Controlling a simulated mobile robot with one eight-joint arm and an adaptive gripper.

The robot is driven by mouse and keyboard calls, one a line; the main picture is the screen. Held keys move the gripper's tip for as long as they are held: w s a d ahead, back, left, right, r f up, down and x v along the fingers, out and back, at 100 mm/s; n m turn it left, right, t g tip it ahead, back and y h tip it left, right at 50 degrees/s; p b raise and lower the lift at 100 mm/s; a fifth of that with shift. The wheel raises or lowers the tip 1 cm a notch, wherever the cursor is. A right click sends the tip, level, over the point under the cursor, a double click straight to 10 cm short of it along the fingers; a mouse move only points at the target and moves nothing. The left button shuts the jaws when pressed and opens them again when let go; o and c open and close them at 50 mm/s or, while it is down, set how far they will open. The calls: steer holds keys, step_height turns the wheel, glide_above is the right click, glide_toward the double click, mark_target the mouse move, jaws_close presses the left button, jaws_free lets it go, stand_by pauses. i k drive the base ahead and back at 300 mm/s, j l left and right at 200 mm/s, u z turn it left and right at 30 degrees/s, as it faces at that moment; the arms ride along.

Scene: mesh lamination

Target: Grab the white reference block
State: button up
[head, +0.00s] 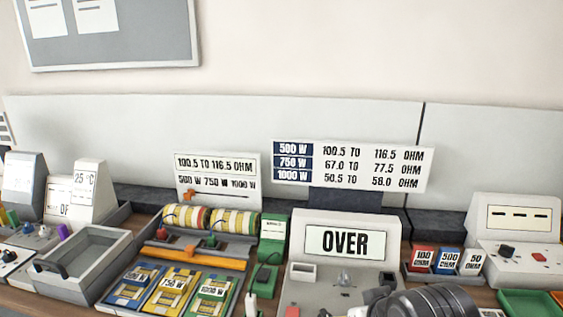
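A small white block (469,263), its label reading 50 with OHM under it, sits at the right end of a dark holder. A blue block labelled 500 (448,261) and a red block labelled 100 (422,259) stand to its left in the same row. My gripper (378,296) shows as a dark shape at the bottom edge, in front of the OVER display unit and left of and nearer than the white block. It is apart from the block in the picture. Its fingers are largely cut off or unclear, so I cannot tell their opening.
The grey unit with the OVER display (337,242) stands left of the blocks. A white unit with a red button (518,255) and a green tray (531,302) are to the right. A grey bin (84,262) and wire spools (234,222) stand at left.

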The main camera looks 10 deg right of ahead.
mark_target(473, 260)
steer(key=z, duration=1.4)
